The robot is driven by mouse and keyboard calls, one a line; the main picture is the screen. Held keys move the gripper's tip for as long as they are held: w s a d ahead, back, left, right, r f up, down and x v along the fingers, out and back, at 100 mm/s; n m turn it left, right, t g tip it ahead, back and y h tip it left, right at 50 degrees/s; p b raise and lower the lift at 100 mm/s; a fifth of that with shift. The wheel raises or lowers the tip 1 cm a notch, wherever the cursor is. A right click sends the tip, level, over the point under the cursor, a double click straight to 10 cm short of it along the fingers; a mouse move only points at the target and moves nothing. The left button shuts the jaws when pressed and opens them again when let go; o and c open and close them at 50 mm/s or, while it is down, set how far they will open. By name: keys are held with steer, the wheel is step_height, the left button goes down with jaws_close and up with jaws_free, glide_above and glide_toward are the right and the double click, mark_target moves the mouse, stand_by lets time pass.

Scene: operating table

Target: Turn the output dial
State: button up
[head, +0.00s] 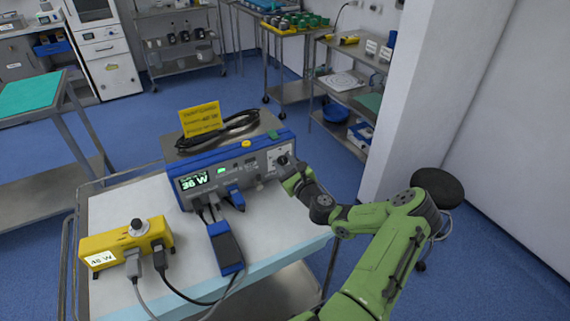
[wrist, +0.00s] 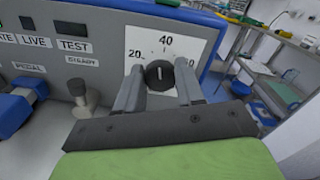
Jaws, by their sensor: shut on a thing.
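The output dial (wrist: 160,73) is a round black knob on a white scale plate marked 20, 40 and a partly hidden number at right. Its white pointer line points nearly straight up, close to the 40 side. In the head view the dial (head: 283,160) sits at the right end of the grey and blue unit's front panel. The unit's green display (head: 195,181) appears to read 36 W. My gripper (wrist: 159,88) is shut on the dial, one finger on each side of it. In the head view my gripper (head: 292,180) is right at the panel.
A yellow box (head: 126,244) with a knob and a label that seems to read 45 W stands at the left of the cart top (head: 185,205). A blue-black block (head: 226,248) and cables lie before the unit. A coiled black cable and yellow sign (head: 200,119) are on top.

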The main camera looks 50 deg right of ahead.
steer(key=shift+n, duration=0.9)
steer(key=o, duration=1)
steer(key=shift+o, duration=0.2)
steer(key=v, duration=1.5)
steer(key=shift+s+p, duration=0.35)
steer(key=shift+p, duration=0.05)
steer(key=shift+w+a, duration=0.1)
steer(key=shift+a, duration=0.05)
